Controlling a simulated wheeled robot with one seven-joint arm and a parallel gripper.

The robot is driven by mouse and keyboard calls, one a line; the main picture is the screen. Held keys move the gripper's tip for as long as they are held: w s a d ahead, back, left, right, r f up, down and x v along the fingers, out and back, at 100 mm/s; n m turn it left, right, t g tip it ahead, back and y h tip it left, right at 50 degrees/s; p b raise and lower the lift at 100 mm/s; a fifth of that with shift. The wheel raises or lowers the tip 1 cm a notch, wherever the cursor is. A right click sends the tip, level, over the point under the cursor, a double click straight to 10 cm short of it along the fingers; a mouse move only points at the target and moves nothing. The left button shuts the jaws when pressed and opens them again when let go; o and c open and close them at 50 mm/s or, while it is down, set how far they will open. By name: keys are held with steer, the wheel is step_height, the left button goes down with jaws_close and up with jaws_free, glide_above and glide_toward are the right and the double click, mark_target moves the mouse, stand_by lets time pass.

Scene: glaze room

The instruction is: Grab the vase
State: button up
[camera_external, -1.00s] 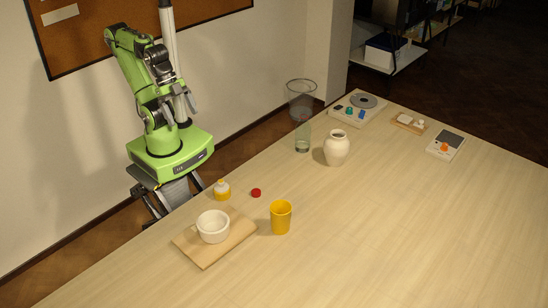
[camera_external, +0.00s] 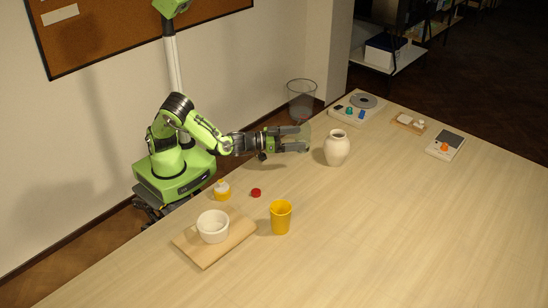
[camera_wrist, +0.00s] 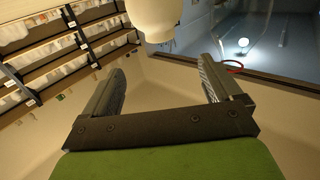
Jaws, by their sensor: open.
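The cream vase (camera_external: 336,149) stands upright on the table, right of my gripper (camera_external: 308,139) in the external view. My gripper is reached out over the table's back edge, with its fingertips pointing at the vase and a small gap left between. In the wrist view, my gripper (camera_wrist: 163,75) is open with nothing between its fingers. The vase (camera_wrist: 155,18) shows there at the top, beyond the fingertips and cut off by the frame edge.
A yellow cup (camera_external: 281,217), a white bowl (camera_external: 213,227) on a wooden board (camera_external: 205,258), a yellow-and-white bottle (camera_external: 222,190) and a red lid (camera_external: 256,193) are nearer.

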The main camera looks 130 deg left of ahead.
mark_target(338, 134)
steer(key=p+x, duration=0.3)
steer(key=x, duration=1.2)
steer(key=shift+w+a, duration=0.25)
steer(key=shift+a, duration=0.1)
jaws_close()
